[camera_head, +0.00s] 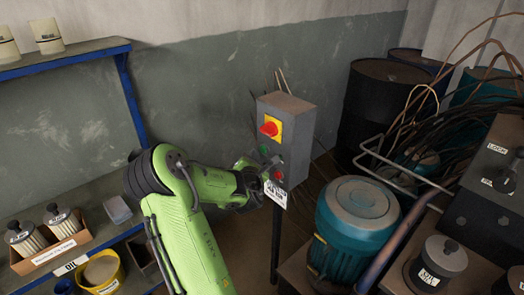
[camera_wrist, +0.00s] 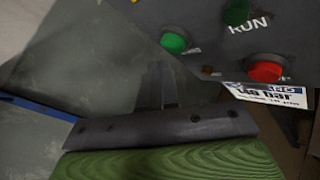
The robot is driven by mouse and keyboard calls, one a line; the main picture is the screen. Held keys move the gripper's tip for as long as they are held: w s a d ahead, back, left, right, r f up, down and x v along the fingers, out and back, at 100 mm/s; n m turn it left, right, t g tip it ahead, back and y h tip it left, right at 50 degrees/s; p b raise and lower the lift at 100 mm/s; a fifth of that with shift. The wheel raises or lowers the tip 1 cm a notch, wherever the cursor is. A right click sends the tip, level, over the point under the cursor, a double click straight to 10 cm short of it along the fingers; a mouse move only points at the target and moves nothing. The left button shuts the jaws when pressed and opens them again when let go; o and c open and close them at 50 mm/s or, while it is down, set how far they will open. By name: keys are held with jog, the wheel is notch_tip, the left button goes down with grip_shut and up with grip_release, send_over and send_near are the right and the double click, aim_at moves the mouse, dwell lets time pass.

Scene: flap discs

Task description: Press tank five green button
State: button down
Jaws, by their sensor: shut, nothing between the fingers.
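A grey control box (camera_head: 290,112) on a post stands in the middle of the head view. Its front carries a red knob on a yellow plate (camera_head: 271,128), a green button (camera_head: 264,149) and a red button (camera_head: 279,175). In the wrist view, a green button (camera_wrist: 173,42) is just beyond my fingertips, a darker green one (camera_wrist: 237,12) is beside the word RUN, and the red button (camera_wrist: 265,69) is to the right. My gripper (camera_wrist: 161,78) is shut and empty, close to the box face; contact cannot be told. I cannot read "tank five" anywhere.
A white tag (camera_head: 276,193) reading 140 bar hangs below the buttons. A teal motor (camera_head: 356,225) and dark drums (camera_head: 380,100) stand to the right. Blue-edged shelves (camera_head: 75,55) with filters are at the left. Cables (camera_head: 440,120) tangle at right.

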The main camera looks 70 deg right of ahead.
dwell(0.3)
jog(key=shift+s+d+p, duration=0.2)
jog(key=shift+d+p, duration=0.2)
jog(key=shift+p, duration=0.15)
jog(key=shift+s+d+p, duration=0.25)
jog(key=shift+d+p, duration=0.2)
jog(key=shift+p, duration=0.05)
dwell(0.6)
jog(key=shift+w+a+b, duration=0.4)
jog(key=shift+a+b, duration=0.1)
jog(key=shift+a, duration=0.3)
jog(key=shift+w+a+b, duration=0.35)
jog(key=shift+a+b, duration=0.2)
jog(key=shift+a, duration=0.2)
jog(key=shift+w+a+b, duration=0.4)
jog(key=shift+a+b, duration=0.2)
jog(key=shift+a, duration=0.15)
jog(key=shift+w+a+b, duration=0.35)
jog(key=shift+a+b, duration=0.2)
jog(key=shift+a, duration=0.2)
